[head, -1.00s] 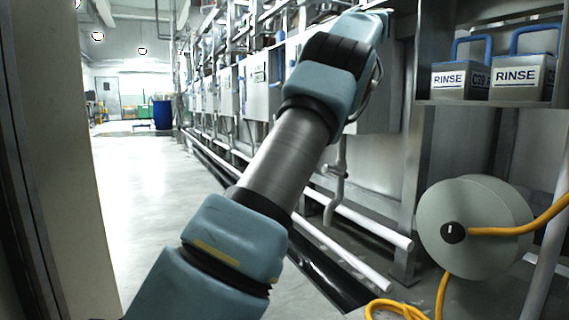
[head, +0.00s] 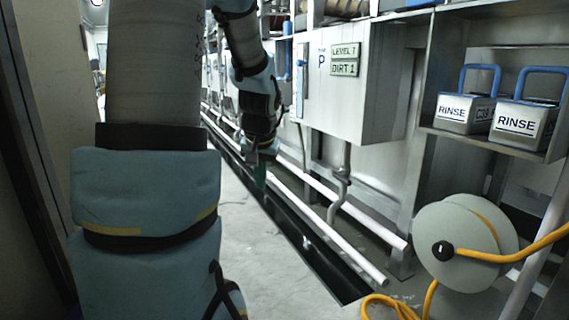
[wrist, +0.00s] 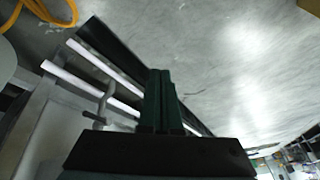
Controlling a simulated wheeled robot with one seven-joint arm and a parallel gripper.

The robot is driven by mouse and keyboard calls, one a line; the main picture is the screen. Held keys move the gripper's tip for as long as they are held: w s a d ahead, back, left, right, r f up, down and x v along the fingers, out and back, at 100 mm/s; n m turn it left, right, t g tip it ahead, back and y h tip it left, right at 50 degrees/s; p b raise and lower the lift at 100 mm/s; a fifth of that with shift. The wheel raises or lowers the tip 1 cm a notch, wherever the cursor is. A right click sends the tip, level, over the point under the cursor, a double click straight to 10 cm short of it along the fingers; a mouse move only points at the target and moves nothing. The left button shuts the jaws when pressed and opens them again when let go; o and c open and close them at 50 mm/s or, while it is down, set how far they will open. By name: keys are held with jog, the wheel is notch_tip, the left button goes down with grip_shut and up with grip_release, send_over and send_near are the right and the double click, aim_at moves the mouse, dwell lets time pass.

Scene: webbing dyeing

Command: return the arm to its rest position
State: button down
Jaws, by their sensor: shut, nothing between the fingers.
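My arm is bent, with its upper link large at the left of the head view and its forearm folding back downward. My gripper (head: 258,176) hangs low over the floor channel, left of the steel cabinet, and points down. In the wrist view the dark green fingers (wrist: 161,98) lie side by side, shut with nothing between them. They are clear of the floor and the pipes.
A steel cabinet (head: 345,95) with a "LEVEL 7 DIRT 1" sign stands on the right. White pipes (head: 345,235) run along the floor beside a dark channel. Two RINSE containers (head: 520,120) sit on a shelf above a hose reel (head: 470,240). The floor (head: 265,270) at left is bare.

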jog(key=s+f+n+g+p, duration=0.1)
jog(key=s+f+g+p, duration=0.15)
jog(key=s, duration=1.25)
notch_tip(320, 180, up, 38)
jog(key=p, duration=3.8)
jog(key=shift+a+h, duration=0.35)
jog(key=shift+h, duration=0.05)
jog(key=shift+w, duration=0.1)
